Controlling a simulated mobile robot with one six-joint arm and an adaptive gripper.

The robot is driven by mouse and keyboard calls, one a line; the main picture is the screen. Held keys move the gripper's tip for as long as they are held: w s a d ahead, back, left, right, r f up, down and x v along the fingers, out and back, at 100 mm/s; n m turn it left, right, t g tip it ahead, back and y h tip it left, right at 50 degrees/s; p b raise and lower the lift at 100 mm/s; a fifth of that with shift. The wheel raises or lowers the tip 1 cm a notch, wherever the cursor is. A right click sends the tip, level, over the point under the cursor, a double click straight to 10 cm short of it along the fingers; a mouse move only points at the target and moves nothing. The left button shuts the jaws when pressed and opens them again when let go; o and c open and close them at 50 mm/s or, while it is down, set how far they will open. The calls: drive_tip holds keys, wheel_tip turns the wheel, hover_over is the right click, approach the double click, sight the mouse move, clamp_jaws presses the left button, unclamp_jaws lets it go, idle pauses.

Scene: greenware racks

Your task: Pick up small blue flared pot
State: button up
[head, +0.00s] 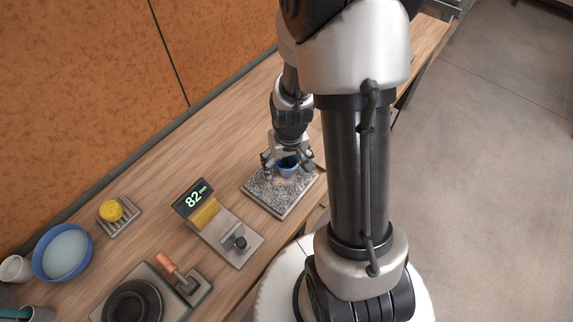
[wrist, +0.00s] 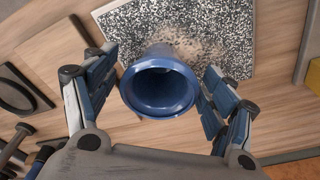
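The small blue flared pot (head: 287,167) is upright at the far end of a speckled slab (head: 283,205) on the bench. In the wrist view the pot (wrist: 160,84) shows its wide round rim and empty inside, with its narrower body running back toward the slab (wrist: 225,30). My gripper (head: 288,164) is down around the pot, one finger on each side. In the wrist view my gripper (wrist: 160,65) is open, with a narrow gap between each finger and the pot. The pot's foot is mostly hidden.
A yellow sponge (head: 111,210) on a rack, a blue bowl (head: 38,262) and a dark round wheel (head: 132,302) lie farther left. An orange wall runs behind the bench.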

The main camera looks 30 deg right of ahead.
drive_tip(key=c, duration=1.1)
drive_tip(key=shift+c, duration=0.3)
